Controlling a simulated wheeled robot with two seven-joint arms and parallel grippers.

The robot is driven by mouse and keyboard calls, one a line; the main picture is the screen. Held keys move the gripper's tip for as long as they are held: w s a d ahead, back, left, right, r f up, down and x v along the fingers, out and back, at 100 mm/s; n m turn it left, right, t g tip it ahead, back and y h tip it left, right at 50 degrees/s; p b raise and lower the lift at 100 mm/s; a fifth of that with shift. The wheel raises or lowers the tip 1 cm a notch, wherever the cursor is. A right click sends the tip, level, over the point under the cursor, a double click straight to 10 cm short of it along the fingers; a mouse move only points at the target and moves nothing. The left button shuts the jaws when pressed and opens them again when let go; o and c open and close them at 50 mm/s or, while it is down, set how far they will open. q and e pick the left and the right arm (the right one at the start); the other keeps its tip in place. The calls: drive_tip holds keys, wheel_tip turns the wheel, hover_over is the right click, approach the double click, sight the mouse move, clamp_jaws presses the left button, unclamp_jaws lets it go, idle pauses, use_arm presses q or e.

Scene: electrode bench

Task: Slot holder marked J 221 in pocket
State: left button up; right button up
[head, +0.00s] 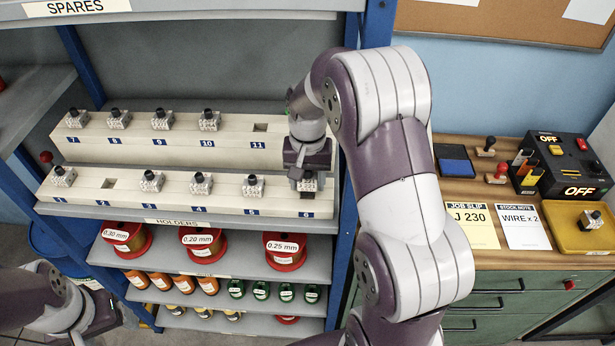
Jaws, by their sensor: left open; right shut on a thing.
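The holder rack has a lower row (225,207) and an upper row (180,152) of numbered pockets. Small pale holders with black knobs stand in several pockets; their marks are too small to read. Pockets 2 (109,184) and 11 (260,127) are empty. My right gripper (307,172) is at pocket 6, at the right end of the lower row, shut on a holder that it mostly hides. I cannot tell whether that holder is seated or just above the pocket. My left gripper (100,315) is open and empty at lower left, away from the rack.
At right, a bench carries a job slip reading J 230 (470,222), a stock note (523,225), a black box marked OFF (572,170) and a yellow tray (578,240) with another holder (590,219).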

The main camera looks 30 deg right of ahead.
drive_tip(key=shift+f+b, duration=0.65)
drive_tip(key=shift+f, duration=0.45)
idle(0.5)
drive_tip(key=o, duration=1)
drive_tip(key=shift+r, duration=0.1)
drive_tip(key=shift+c, duration=0.2)
wheel_tip(320, 180, up, 5)
drive_tip(key=shift+r+b, duration=0.1)
drive_tip(key=shift+b, duration=0.35)
wheel_tip(320, 180, up, 2)
drive_tip(key=shift+r+p, duration=0.2)
drive_tip(key=shift+p, duration=0.9)
drive_tip(key=shift+f, duration=0.1)
